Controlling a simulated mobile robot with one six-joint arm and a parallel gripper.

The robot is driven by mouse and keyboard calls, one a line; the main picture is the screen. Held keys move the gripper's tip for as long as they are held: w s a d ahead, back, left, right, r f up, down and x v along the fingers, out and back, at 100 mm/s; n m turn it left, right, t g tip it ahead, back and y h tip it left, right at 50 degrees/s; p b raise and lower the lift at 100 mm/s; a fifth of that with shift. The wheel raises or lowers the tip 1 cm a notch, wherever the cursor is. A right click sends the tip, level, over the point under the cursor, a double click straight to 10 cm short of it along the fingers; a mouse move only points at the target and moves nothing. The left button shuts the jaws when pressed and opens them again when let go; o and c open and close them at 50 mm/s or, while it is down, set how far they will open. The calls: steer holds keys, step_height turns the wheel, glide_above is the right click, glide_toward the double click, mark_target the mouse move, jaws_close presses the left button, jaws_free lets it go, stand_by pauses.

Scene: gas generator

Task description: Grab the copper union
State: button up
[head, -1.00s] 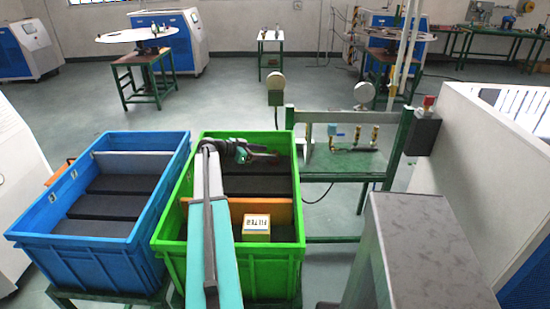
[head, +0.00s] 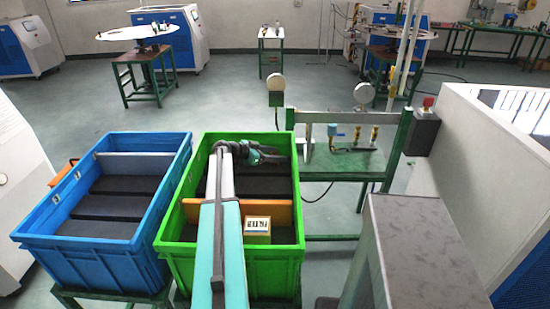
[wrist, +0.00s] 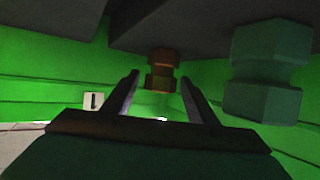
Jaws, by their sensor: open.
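In the wrist view a small copper-brown fitting with hex sections, the copper union (wrist: 161,70), stands out ahead in the middle. My gripper (wrist: 158,92) is open, with one finger on each side of the union in the picture. I cannot tell whether the union's body lies between the fingertips or just beyond them. In the head view my gripper (head: 272,155) is low inside the green crate (head: 272,258), near its far end. The copper union is hidden there.
A larger grey-green hex fitting (wrist: 266,72) is close on the right in the wrist view. Green crate walls (wrist: 50,75) surround the gripper. The crate also holds an orange divider (head: 280,214) and a filter box (head: 257,229). A blue crate (head: 105,265) stands left.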

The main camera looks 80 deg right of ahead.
mark_target(276, 153)
steer(key=shift+s, duration=0.1)
stand_by(0.5)
steer(key=c, duration=1.2)
steer(key=shift+r, duration=0.1)
steer(key=shift+d+r+b, duration=0.1)
steer(key=shift+r+b, duration=1.35)
steer(key=shift+r, duration=3.4)
